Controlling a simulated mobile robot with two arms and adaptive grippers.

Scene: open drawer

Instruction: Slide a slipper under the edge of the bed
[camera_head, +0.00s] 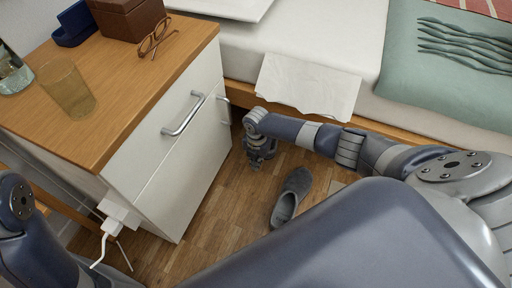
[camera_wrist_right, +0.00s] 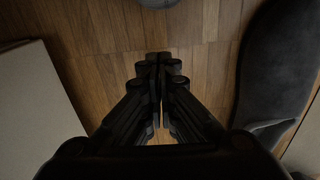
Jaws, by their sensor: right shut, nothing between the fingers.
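One grey slipper (camera_head: 291,197) lies on the wooden floor, in front of the bed (camera_head: 240,50) and to the right of my right gripper. The slipper also shows along the right edge of the right wrist view (camera_wrist_right: 275,70). My right gripper (camera_head: 255,163) points down near the floor, between the nightstand and the slipper. In the right wrist view its fingertips (camera_wrist_right: 158,60) are together and empty, apart from the slipper. A grey rounded thing (camera_wrist_right: 157,3) is cut off at the top of that view; I cannot tell what it is. My left gripper is out of view.
A white nightstand (camera_head: 190,165) with a wooden top stands close to the left of my right gripper. It holds a glass (camera_head: 66,90), eyeglasses (camera_head: 157,38) and a brown box (camera_head: 128,17). A white cloth (camera_head: 308,87) hangs over the bed's side. Bare floor surrounds the slipper.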

